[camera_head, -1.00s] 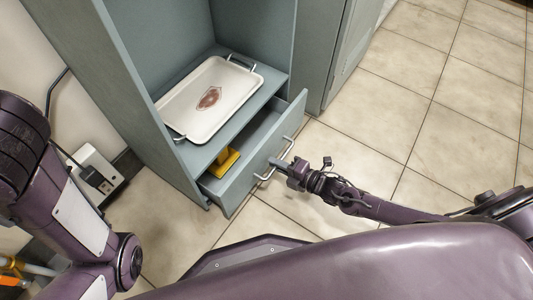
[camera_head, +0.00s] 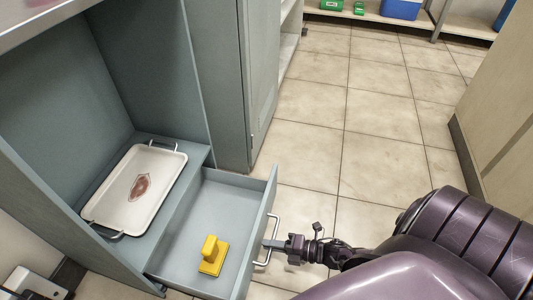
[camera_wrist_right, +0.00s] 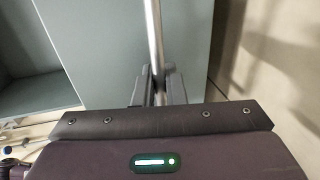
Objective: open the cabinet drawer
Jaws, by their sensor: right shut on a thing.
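The cabinet drawer (camera_head: 222,188) is grey-green and stands pulled well out of the cabinet (camera_head: 172,62), below its open shelf. A yellow block with an upright grip (camera_head: 212,257) lies inside it. My right gripper (camera_head: 272,243) is at the drawer's metal handle (camera_head: 274,226), with its fingers shut around the bar. In the right wrist view the handle bar (camera_wrist_right: 153,40) runs down between the fingers of my right gripper (camera_wrist_right: 158,85), in front of the drawer's front panel (camera_wrist_right: 90,45). My left gripper is out of view.
A white tray (camera_head: 118,208) with a reddish-brown mark inside sits on the shelf above the drawer. A taller grey cabinet (camera_head: 230,75) stands to the right of the open one. The tiled floor (camera_head: 350,120) right of the drawer is clear.

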